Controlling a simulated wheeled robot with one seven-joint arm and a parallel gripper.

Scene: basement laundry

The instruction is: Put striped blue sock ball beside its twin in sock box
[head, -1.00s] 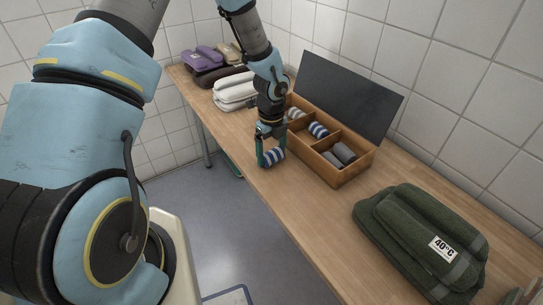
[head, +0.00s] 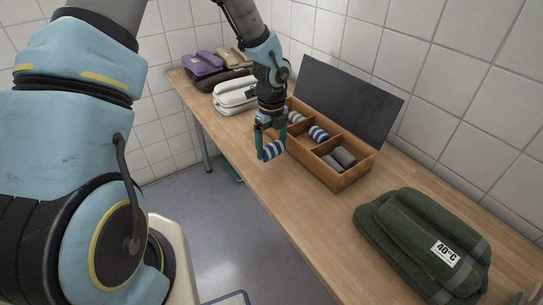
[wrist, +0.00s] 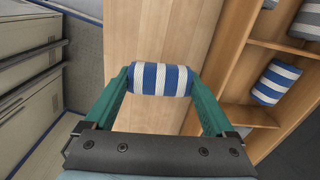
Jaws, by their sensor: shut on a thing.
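My gripper (head: 270,146) is shut on a blue-and-white striped sock ball (head: 273,150), held above the table in front of the sock box. The held sock ball (wrist: 160,79) also shows between the green fingers in the wrist view, its ends against them. The wooden sock box (head: 342,181) stands open to the right, its dark lid raised behind it. A matching striped sock ball (head: 318,134) lies in the middle compartment. It also shows in the wrist view (wrist: 275,83) at the right, with free space beside it in its compartment.
Grey sock balls (head: 343,156) lie in the box's near compartment and a lighter striped one (head: 295,117) in the far one. A green folded stack (head: 425,240) labelled 40°C sits at the front right. White (head: 235,96) and purple (head: 203,64) folded stacks stand at the back.

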